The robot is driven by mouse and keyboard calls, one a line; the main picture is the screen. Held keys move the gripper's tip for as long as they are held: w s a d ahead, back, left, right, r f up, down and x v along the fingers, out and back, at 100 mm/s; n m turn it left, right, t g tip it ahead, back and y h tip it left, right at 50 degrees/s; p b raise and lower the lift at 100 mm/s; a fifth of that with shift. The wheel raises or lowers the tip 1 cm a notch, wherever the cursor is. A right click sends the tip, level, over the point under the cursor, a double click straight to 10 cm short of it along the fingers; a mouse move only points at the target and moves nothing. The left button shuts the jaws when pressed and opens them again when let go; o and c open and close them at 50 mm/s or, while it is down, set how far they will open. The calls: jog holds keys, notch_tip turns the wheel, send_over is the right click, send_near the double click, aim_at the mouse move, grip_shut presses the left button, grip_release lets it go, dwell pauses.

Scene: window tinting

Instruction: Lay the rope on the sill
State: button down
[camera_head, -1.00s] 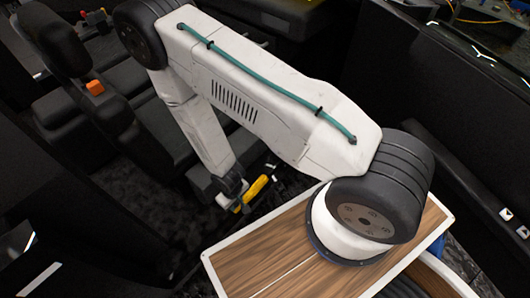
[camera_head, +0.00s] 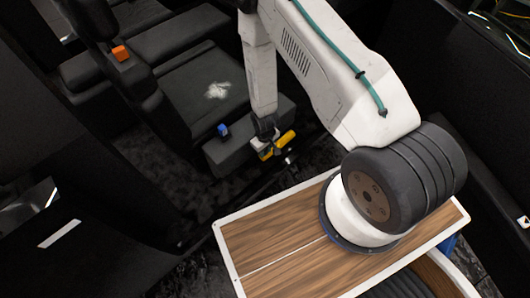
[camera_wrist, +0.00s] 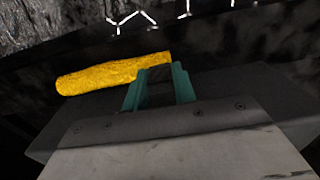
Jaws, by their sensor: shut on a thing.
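My gripper (camera_head: 264,148) hangs low beyond the wooden board, with its jaws around a yellow piece (camera_head: 283,142). In the wrist view the piece is a thick, rough yellow roll (camera_wrist: 105,76) that looks like the rope. It extends left from between the teal fingers of my gripper (camera_wrist: 160,88). I cannot make out for certain which dark edge is the sill.
Black seats (camera_head: 195,88) fill the upper left, with a white crumpled patch (camera_head: 217,90) on one cushion. An orange block (camera_head: 121,53) is on a seat side. A small blue thing (camera_head: 223,130) is left of my gripper. Dark panels line both sides.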

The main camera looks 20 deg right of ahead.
jog(key=shift+f, duration=1.05)
jog(key=c, duration=1.1)
grip_release()
jog(key=shift+f, duration=0.1)
